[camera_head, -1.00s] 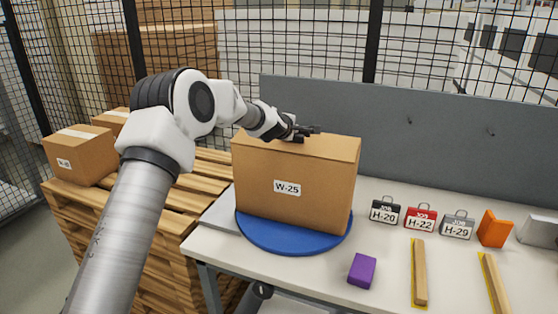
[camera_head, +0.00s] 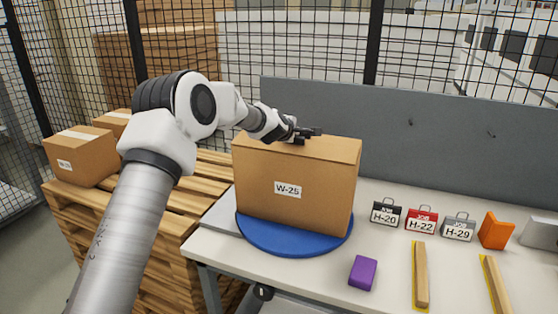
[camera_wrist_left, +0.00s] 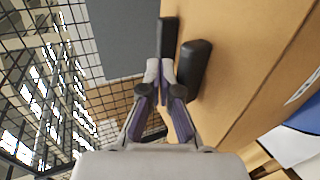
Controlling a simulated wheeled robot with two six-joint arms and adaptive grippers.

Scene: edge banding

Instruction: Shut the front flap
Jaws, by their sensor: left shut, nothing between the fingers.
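The brown cardboard box labelled W-25 (camera_head: 290,188) stands upright on the blue round turntable (camera_head: 293,243). Its top (camera_head: 340,147) looks covered by flat cardboard; I cannot tell the front flap's edge apart from the rest. My left gripper (camera_head: 312,132) is shut and empty, at the top of the box near its back edge. In the left wrist view the fingers (camera_wrist_left: 178,60) lie close over the cardboard (camera_wrist_left: 235,60); whether they touch it is unclear. The gripper hides part of the back top edge. My right gripper is not in view.
On the white table, right of the box, are job tags H-20 (camera_head: 385,213), H-22 (camera_head: 421,220) and H-29 (camera_head: 458,229), an orange block (camera_head: 495,231), a purple block (camera_head: 363,272) and wooden strips (camera_head: 421,274). A grey panel (camera_head: 430,135) stands behind. A pallet (camera_head: 110,225) with boxes is left.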

